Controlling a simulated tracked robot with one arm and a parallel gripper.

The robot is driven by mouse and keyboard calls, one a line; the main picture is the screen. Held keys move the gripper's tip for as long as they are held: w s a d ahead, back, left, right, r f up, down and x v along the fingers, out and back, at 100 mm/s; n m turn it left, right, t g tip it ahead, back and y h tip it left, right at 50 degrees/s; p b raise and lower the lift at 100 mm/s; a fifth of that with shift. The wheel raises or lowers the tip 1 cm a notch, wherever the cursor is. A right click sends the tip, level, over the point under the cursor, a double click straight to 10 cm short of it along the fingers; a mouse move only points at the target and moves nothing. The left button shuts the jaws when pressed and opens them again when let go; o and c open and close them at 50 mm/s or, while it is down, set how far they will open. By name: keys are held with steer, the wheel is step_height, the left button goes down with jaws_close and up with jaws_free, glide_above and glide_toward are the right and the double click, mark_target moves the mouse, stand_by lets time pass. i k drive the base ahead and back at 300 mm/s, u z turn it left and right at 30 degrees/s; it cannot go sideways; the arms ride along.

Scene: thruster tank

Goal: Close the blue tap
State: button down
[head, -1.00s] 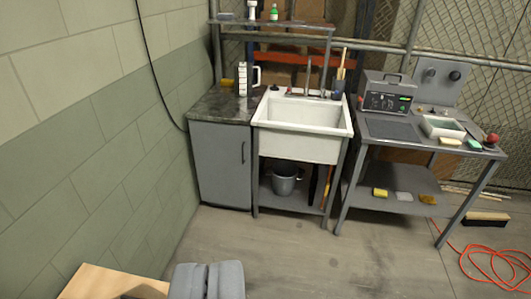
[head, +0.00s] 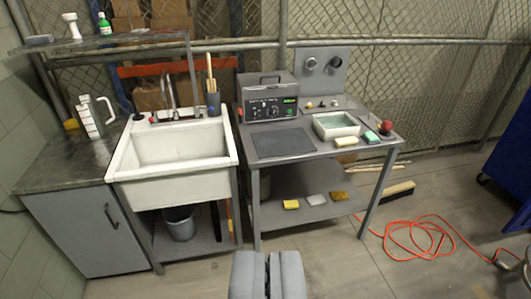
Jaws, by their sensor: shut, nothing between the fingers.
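A white sink (head: 130,180) stands left of centre in the head view, with a metal faucet (head: 172,97) at its back edge. A small red knob (head: 153,118) sits left of the faucet's base. A small tap handle (head: 197,112) appears to sit right of it, but its colour is too small to tell, so I cannot confirm a blue tap. My gripper (head: 268,256) is at the bottom of the view, shut and empty. It is well in front of the sink and apart from everything.
A dark counter (head: 65,165) with a white jug (head: 92,115) adjoins the sink on the left. A grey bench (head: 330,152) with a metal device (head: 268,97) and a white tray (head: 336,125) stands right. An orange cable (head: 425,245) lies on the floor at right.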

mark_target(196, 108)
steer(key=z, duration=0.2)
steer(key=i, duration=2.65)
steer(key=u, duration=0.75)
steer(key=i, duration=0.85)
steer(key=u, duration=0.3)
